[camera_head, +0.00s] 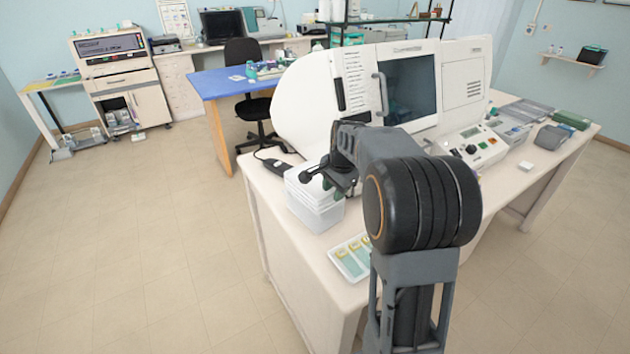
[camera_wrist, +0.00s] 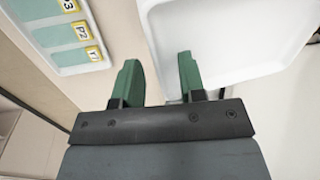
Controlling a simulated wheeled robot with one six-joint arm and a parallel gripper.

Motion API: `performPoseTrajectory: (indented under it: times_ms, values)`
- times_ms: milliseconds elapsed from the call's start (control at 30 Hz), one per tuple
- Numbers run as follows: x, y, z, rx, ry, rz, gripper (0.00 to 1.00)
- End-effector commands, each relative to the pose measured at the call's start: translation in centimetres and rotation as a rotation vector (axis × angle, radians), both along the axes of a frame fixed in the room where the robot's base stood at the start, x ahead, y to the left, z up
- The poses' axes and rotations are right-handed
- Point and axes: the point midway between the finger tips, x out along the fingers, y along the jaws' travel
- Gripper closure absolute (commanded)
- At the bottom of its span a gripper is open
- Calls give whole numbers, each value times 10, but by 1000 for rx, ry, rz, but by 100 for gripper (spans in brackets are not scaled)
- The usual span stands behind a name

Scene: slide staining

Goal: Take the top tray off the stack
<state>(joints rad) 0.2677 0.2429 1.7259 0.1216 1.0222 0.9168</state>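The stack of white trays (camera_head: 314,212) stands on the near left corner of the white bench, partly hidden by my gripper. My gripper (camera_head: 318,178) is over the top of the stack in the head view, its fingers hard to make out there. In the wrist view the two green fingers of my gripper (camera_wrist: 159,80) are apart, with nothing gripped. The top tray (camera_wrist: 225,42) is at upper right there. Its left rim runs between the fingertips in the picture, and the right finger overlaps the tray. I cannot tell whether either finger touches it.
A shallow white tray with labelled green panels (camera_head: 350,257) lies in front of the stack; it also shows in the wrist view (camera_wrist: 62,35). A large white machine (camera_head: 400,90) stands behind the stack. A dark handheld device (camera_head: 273,167) lies left of it.

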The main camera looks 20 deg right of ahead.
Motion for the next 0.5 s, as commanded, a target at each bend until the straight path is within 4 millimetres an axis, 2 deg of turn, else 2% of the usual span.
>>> performPoseTrajectory:
  times_ms: [200, 500]
  values:
    - [0, 0, 0, 0, 0, 0, 64]
    - [0, 0, 0, 0, 0, 0, 92]
